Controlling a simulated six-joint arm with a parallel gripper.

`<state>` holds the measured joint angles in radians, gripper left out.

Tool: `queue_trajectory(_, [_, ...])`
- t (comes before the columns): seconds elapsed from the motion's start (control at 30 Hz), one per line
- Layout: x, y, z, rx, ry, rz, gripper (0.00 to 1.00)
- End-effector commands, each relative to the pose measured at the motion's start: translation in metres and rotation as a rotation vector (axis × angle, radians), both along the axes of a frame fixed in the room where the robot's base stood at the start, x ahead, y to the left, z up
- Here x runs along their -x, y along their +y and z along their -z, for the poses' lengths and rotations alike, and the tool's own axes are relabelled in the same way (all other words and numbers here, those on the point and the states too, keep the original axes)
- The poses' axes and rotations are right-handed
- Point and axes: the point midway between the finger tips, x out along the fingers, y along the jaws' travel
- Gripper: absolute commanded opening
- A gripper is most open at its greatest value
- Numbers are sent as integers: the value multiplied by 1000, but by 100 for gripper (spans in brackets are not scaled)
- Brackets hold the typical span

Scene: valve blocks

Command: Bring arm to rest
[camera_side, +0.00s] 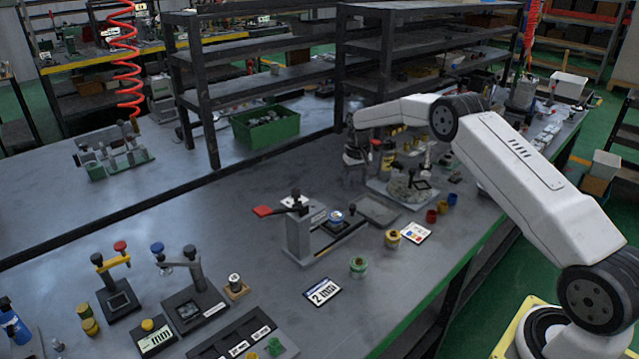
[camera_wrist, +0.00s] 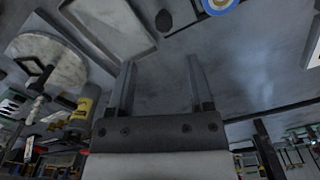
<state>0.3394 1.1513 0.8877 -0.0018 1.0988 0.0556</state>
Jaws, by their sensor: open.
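My gripper (camera_wrist: 160,63) shows in the wrist view with its two fingers spread apart and nothing between them. In the side view my gripper (camera_side: 354,154) is small and dark at the end of my white arm, in front of the black shelf and above the bench. Its fingertips are too small to make out there. My arm reaches from the lower right, over the bench's right part.
Near my gripper stand a yellow container (camera_side: 388,158), a round grey fixture (camera_side: 402,188) and a shallow grey tray (camera_side: 377,210). A red-handled clamp stand (camera_side: 300,235) is further forward.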

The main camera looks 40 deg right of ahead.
Motion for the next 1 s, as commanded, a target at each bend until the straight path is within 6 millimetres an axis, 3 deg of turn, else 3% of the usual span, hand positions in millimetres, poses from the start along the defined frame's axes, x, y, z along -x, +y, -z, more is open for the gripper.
queue_trajectory(0.47, [4,13,-9,3,-10,-20,67])
queue_trajectory(0.77, [25,52,-35,13,-43,-81,67])
queue_trajectory(1.0, [55,87,-55,22,-74,-135,67])
